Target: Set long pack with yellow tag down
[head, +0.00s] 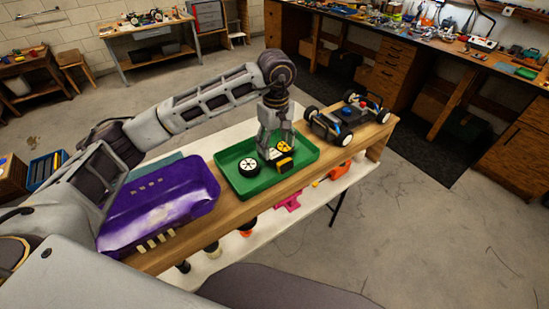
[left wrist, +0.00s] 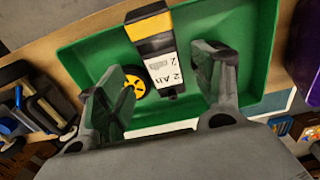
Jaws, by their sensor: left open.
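The long pack (left wrist: 160,55) is black with a yellow band and a white label reading "2 Ah". In the head view its yellow and black end (head: 285,164) shows at the near side of the green tray (head: 232,182). In the left wrist view one end overlaps the tray's rim; I cannot tell whether it lies flat or leans. My left gripper (head: 276,148) is open above the tray, with its fingers on either side of the pack and apart from it in the left wrist view (left wrist: 153,82). My right gripper is not in view.
A yellow-hub wheel (head: 285,146) and a white-hub wheel (head: 249,165) lie in the tray. The racecar chassis (head: 345,119) stands to its right on the wooden board. A purple car body (head: 165,207) lies to its left. Pink and orange items are on the white table below.

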